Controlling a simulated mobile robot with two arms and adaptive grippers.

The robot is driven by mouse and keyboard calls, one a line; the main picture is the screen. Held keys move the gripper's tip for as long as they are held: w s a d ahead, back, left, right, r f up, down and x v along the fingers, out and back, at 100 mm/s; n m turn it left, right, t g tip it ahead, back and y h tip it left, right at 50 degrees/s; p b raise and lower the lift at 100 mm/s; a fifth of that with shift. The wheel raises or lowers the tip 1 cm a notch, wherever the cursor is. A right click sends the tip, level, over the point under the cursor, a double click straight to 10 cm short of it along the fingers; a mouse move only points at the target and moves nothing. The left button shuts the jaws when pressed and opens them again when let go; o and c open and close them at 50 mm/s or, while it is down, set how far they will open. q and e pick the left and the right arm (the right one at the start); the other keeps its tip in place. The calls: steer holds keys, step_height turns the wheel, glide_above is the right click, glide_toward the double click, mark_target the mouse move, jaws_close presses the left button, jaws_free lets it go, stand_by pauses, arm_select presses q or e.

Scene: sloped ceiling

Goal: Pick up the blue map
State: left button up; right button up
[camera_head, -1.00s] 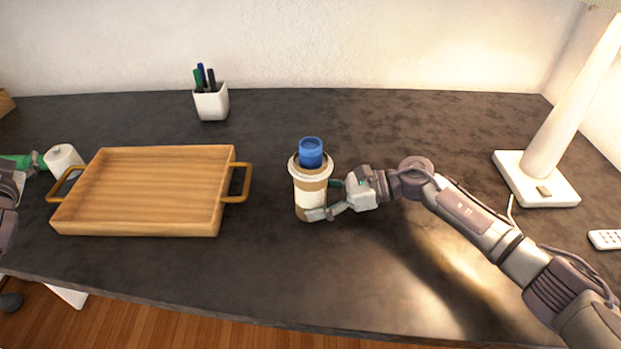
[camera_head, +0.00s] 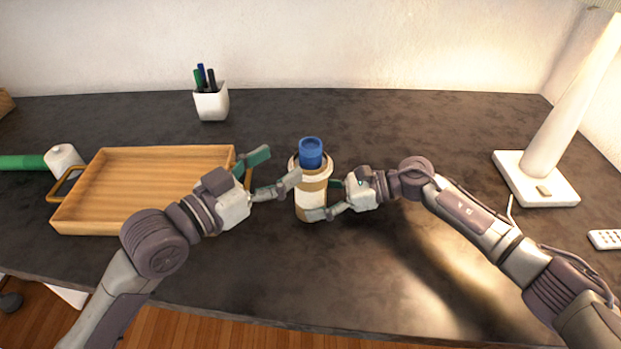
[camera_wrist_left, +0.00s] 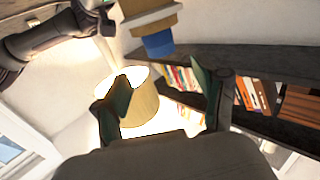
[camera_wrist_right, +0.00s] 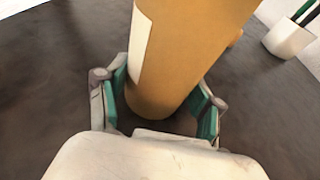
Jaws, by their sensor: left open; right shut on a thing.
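The blue map (camera_head: 311,154) looks like a short blue roll standing upright in the open top of a tan tube (camera_head: 314,205) with a white band. Only its upper end shows; the rest is inside the tube. My right gripper (camera_head: 324,200) is shut on the tube low down; its fingers flank the tube in the right wrist view (camera_wrist_right: 160,98). My left gripper (camera_head: 277,168) is open and empty, just left of the tube's top. The left wrist view shows the blue map (camera_wrist_left: 158,45) ahead of the open fingers, apart from them.
A wooden tray (camera_head: 120,235) with brass handles lies at left, partly behind my left arm. A green roll (camera_head: 22,162) with a white end piece (camera_head: 62,157) lies at far left. A pen cup (camera_head: 211,103) stands at the back. A lamp base (camera_head: 536,180) and remote (camera_head: 606,239) are at right.

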mark_target(302, 151)
arm_select(q)
steer(key=x, duration=0.8)
steer(key=shift+w+d+f, duration=0.15)
steer(key=shift+w+f, duration=0.2)
steer(key=c, duration=1.2)
